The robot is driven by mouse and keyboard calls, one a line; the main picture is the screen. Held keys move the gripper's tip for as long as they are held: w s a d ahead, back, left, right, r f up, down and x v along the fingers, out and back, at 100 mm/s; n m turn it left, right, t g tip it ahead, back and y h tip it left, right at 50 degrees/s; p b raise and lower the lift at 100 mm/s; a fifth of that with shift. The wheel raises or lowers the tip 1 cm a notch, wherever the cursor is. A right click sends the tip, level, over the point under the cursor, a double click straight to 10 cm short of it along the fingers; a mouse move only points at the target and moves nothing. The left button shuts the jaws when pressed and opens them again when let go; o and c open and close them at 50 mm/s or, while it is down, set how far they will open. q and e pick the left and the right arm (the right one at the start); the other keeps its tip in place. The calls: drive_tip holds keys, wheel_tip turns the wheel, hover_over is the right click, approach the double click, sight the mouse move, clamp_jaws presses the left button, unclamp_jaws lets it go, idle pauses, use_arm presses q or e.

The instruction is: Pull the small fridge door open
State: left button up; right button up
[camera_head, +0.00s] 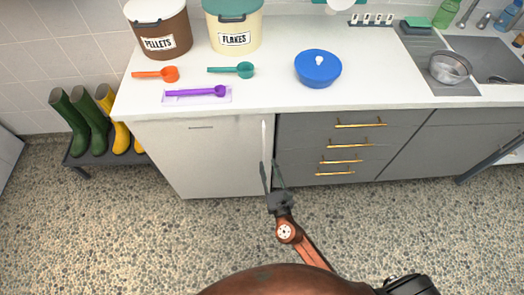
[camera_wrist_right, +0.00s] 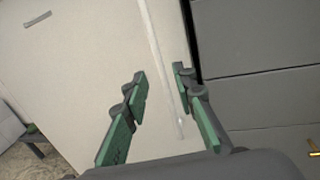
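The small fridge (camera_head: 205,160) is the white unit under the left part of the counter. Its door looks shut, flush with the grey cabinets. A pale vertical bar handle (camera_head: 264,138) runs near the door's right edge. My right gripper (camera_head: 272,170) is at the lower part of this handle, with its fingers apart. In the right wrist view the handle (camera_wrist_right: 161,60) passes between the two green-padded fingertips (camera_wrist_right: 160,78), with gaps on both sides; I cannot tell how deep it sits between them. My left gripper is not in view.
Grey drawers (camera_head: 345,150) with brass handles stand right of the fridge. A low bench (camera_head: 85,160) with green and yellow boots stands to its left. The pebbled floor (camera_head: 150,240) before the fridge is clear.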

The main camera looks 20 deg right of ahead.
sight(264, 153)
drive_tip(key=w, duration=0.2)
drive_tip(key=w+b, duration=0.1)
drive_tip(key=w, duration=0.4)
drive_tip(key=shift+w+d, duration=0.3)
drive_tip(key=shift+w, duration=0.05)
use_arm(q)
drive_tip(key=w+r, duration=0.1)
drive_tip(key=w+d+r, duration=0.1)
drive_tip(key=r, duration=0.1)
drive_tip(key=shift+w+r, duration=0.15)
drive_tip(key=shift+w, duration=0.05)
use_arm(e)
drive_tip(key=shift+r, duration=0.1)
clamp_jaws()
